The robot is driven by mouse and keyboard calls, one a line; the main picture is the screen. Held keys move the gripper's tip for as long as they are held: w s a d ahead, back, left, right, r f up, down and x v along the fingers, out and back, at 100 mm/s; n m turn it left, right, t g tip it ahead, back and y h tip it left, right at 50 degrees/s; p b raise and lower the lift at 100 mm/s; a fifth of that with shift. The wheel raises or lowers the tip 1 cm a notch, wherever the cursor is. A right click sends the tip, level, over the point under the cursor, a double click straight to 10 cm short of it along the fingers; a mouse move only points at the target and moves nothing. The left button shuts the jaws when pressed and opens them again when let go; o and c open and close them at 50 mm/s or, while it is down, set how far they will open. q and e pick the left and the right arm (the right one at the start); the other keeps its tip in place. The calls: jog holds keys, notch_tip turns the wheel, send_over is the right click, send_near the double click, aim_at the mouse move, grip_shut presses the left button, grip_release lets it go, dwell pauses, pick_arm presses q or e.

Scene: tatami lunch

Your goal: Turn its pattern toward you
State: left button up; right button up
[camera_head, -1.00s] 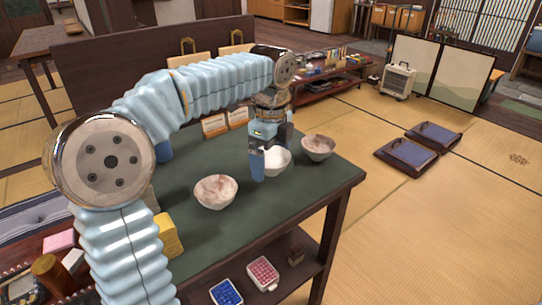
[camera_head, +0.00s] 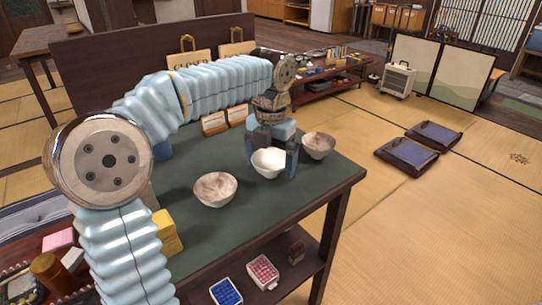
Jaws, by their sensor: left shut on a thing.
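A white bowl (camera_head: 268,165) is in the middle of three bowls over the green-topped table (camera_head: 190,240). My left gripper (camera_head: 271,158) comes down from above with one finger on each side of this bowl and is shut on it. The side of the bowl facing the camera looks plain white, with no pattern visible on it. Whether it touches the tabletop is hard to tell. A brownish patterned bowl (camera_head: 215,192) stands to its left and another patterned bowl (camera_head: 318,147) close to its right. My right gripper is not in view.
A yellow block (camera_head: 167,232) sits at the table's left side. Small signs (camera_head: 214,123) stand along its back. The shelf below holds a blue-filled box (camera_head: 226,291) and a red-filled box (camera_head: 263,272). The front right of the tabletop is clear.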

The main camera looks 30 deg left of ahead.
pick_arm(q)
jog(key=shift+f, duration=0.35)
dwell(0.5)
jog(key=o, duration=0.7)
jog(key=shift+r+p, duration=0.35)
jog(key=shift+r, duration=2.15)
jog(key=shift+s, duration=0.1)
